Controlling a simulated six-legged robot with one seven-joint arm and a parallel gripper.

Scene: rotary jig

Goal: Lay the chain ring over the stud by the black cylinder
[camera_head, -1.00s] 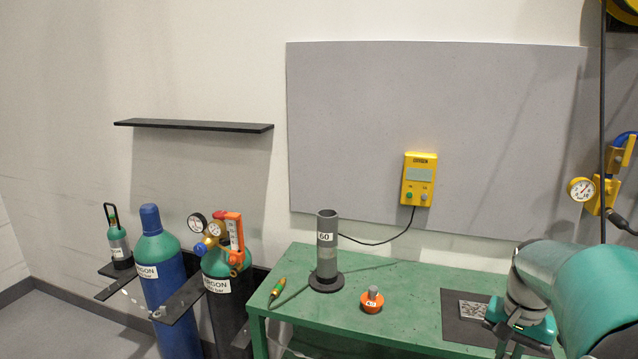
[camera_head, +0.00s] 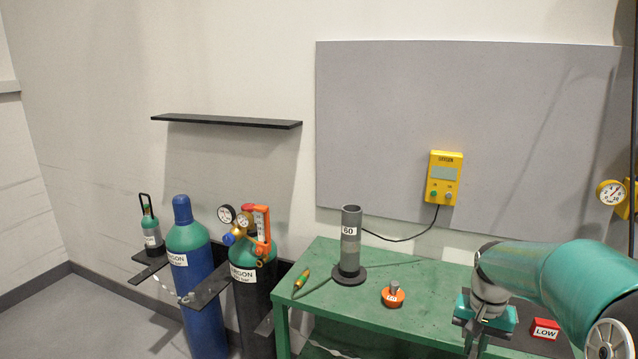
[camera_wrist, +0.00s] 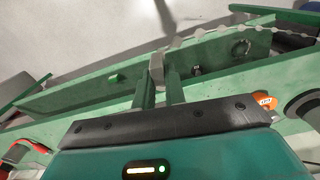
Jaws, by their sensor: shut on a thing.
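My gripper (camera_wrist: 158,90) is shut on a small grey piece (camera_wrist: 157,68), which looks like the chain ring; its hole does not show. The pale chain (camera_wrist: 205,31) runs from near the fingertips to the right in the wrist view. In the head view my gripper (camera_head: 474,340) is at the front of the green bench, low in the picture, its fingertips hard to see. The black cylinder (camera_head: 256,318), green-topped and labelled ARGON, stands left of the bench, well left of my gripper. I cannot make out the stud beside it.
A blue cylinder (camera_head: 195,300) stands left of the black one, with dark brackets (camera_head: 208,290) around them. On the bench (camera_head: 325,262) are a grey tube (camera_head: 350,243), an orange knob (camera_head: 392,295), a screwdriver (camera_head: 301,280) and a red LOW block (camera_head: 545,329).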

